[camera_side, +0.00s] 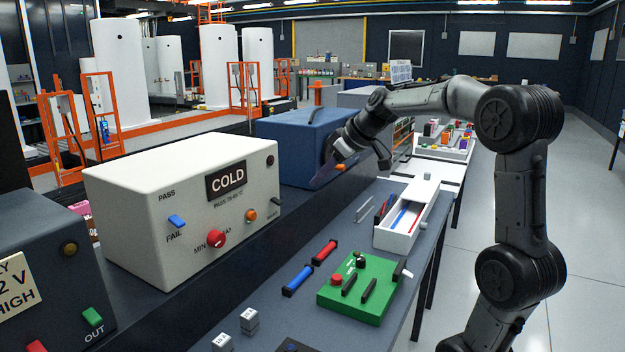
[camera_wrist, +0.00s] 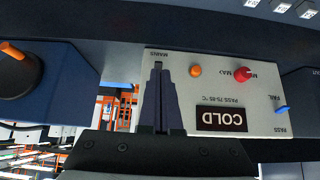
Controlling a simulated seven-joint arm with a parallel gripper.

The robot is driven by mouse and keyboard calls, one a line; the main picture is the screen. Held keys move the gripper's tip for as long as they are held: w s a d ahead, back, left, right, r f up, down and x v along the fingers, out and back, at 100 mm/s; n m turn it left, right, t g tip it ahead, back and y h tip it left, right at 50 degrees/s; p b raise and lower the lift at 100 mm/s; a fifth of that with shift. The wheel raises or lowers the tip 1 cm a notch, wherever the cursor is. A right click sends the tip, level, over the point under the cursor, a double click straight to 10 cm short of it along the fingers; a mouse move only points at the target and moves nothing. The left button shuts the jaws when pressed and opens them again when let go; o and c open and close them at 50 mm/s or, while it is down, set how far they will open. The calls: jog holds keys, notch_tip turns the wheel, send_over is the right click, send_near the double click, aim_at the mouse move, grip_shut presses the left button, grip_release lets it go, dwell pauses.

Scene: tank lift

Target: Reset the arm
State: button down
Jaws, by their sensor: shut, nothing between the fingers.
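My gripper (camera_side: 322,178) hangs from the bent arm in front of the blue box (camera_side: 290,140), with the fingers pointing down and left. In the wrist view, which is upside down, the two dark fingers (camera_wrist: 158,68) lie together with nothing between them. The white box marked COLD (camera_side: 190,190) stands left of the gripper. In the wrist view its front (camera_wrist: 215,90) shows behind the fingers, with the orange knob and red knob beside them. I cannot tell the exact gap between the fingers and the boxes.
A green block with controls (camera_side: 365,290), a red bar (camera_side: 325,252), a blue bar (camera_side: 298,280) and a white open tray (camera_side: 405,225) lie on the right bench. A dark box (camera_side: 50,270) stands at the near left. Air above the boxes is clear.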

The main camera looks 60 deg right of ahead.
dwell(0.4)
jog(key=s+a+r+n+y, duration=0.1)
jog(key=s+a+r+n, duration=0.15)
jog(key=a, duration=0.65)
jog(key=s+a+r+n+y, duration=0.1)
jog(key=s+a+n, duration=0.15)
jog(key=a, duration=0.55)
jog(key=s+a+f+m+g+h, duration=0.1)
jog(key=s+f+m, duration=0.1)
jog(key=s+f, duration=0.4)
jog(key=s+a+f+m+g+h, duration=0.1)
jog(key=s+a+f+m, duration=0.1)
jog(key=s+f, duration=0.4)
jog(key=s+m, duration=0.1)
jog(key=s, duration=0.3)
jog(key=shift+s+a+f, duration=0.25)
jog(key=shift+f, duration=0.1)
